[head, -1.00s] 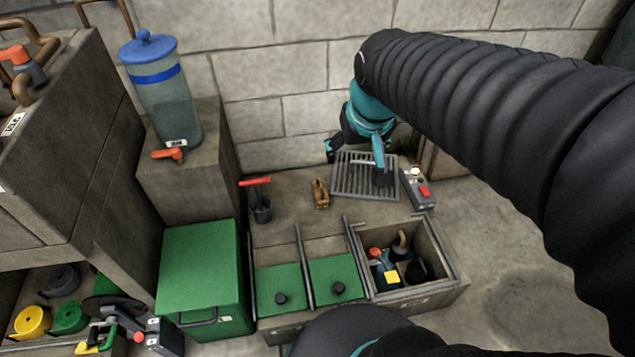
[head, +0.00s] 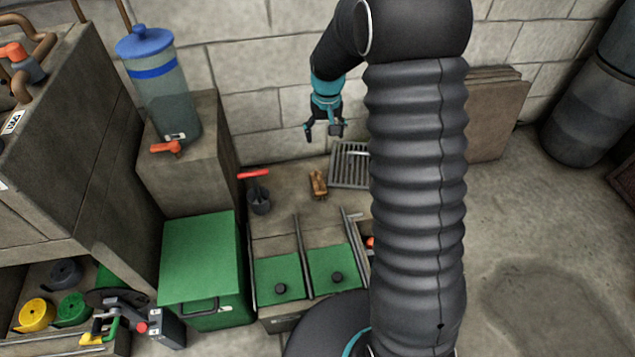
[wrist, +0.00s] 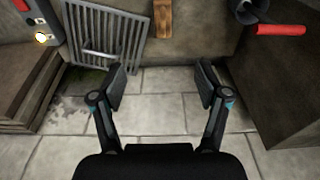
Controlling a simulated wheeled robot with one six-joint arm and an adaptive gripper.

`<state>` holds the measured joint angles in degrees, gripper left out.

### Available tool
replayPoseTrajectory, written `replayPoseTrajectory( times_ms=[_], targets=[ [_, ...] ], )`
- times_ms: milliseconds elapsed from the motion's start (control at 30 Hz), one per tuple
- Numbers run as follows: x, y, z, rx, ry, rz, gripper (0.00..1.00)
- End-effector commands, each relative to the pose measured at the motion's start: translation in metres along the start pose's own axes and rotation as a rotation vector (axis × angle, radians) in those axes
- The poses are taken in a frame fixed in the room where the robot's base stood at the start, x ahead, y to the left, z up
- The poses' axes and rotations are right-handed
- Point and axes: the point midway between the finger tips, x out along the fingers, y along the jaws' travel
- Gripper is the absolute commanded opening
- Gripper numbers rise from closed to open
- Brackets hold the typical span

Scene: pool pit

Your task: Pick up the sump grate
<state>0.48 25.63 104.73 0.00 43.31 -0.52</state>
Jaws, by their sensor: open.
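The sump grate (head: 347,167) is a grey slatted metal panel with a bar handle. It lies on the concrete ledge by the back wall, its right part hidden behind my arm in the head view. In the wrist view the grate (wrist: 105,36) shows whole at the upper left, beyond the left finger. My gripper (head: 324,133) is open and empty, above and a little left of the grate, apart from it. In the wrist view the spread fingers (wrist: 160,88) have only wall blocks between them.
A grey box with a red button (wrist: 35,22) is beside the grate. Green lids (head: 279,281) are in front. My arm hides the open bin.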

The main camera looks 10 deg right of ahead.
Motion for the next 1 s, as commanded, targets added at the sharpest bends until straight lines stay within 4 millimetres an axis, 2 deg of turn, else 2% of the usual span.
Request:
replayPoseTrajectory(
  times_ms=[33,100,333,433,667,1000],
  targets=[
    [0.019,0.0,-0.006,0.0,-0.019,0.0,0.75],
    [0.041,0.001,-0.013,0.0,-0.037,0.0,0.75],
    [0.106,0.001,-0.028,0.0,-0.087,-0.001,0.75],
    [0.124,0.002,-0.031,0.0,-0.1,-0.001,0.75],
    [0.148,0.002,-0.031,0.0,-0.112,-0.001,0.75],
    [0.206,0.001,-0.025,0.0,-0.113,-0.001,0.75]
  ],
)
